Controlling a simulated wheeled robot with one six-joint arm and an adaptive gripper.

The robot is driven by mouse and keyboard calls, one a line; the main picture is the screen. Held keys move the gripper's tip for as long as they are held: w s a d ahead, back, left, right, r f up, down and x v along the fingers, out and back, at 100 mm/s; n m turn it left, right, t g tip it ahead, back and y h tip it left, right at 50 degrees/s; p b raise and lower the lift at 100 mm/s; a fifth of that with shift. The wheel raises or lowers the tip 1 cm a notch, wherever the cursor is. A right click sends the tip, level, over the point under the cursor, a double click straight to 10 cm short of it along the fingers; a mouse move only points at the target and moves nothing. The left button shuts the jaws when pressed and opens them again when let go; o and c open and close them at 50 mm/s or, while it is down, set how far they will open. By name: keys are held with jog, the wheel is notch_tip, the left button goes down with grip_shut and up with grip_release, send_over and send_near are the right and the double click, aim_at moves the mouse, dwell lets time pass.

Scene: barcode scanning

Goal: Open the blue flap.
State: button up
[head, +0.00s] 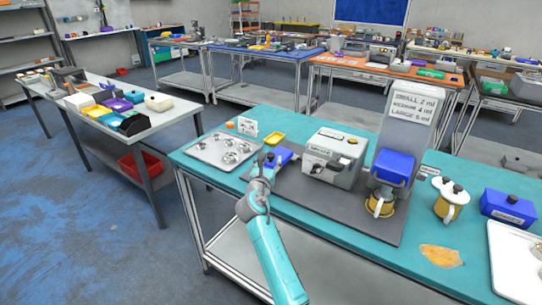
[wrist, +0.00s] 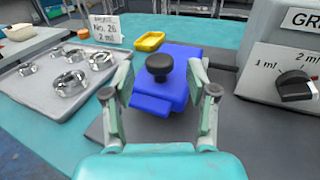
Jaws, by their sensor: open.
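A blue flap (wrist: 170,90) with a round black knob (wrist: 159,66) on top sits ahead of my gripper in the wrist view. It looks closed and tilts down towards me. In the head view the blue flap (head: 283,156) is partly hidden behind my gripper (head: 266,166). My gripper (wrist: 160,82) is open and empty, with a finger on each side of the flap and the knob seen between the fingertips. I cannot tell whether the fingers touch the flap.
Left of it lies a metal tray (head: 205,158) with several shiny metal parts, and behind it a label card (head: 247,127) and a small yellow tray (head: 274,138). A grey grinder (head: 340,151) with a dial stands close on the right. A dispenser with a blue part (head: 392,166) stands farther right.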

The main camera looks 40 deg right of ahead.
aim_at(270, 157)
jog(key=shift+x, duration=1.85)
jog(key=shift+c, duration=0.3)
grip_shut()
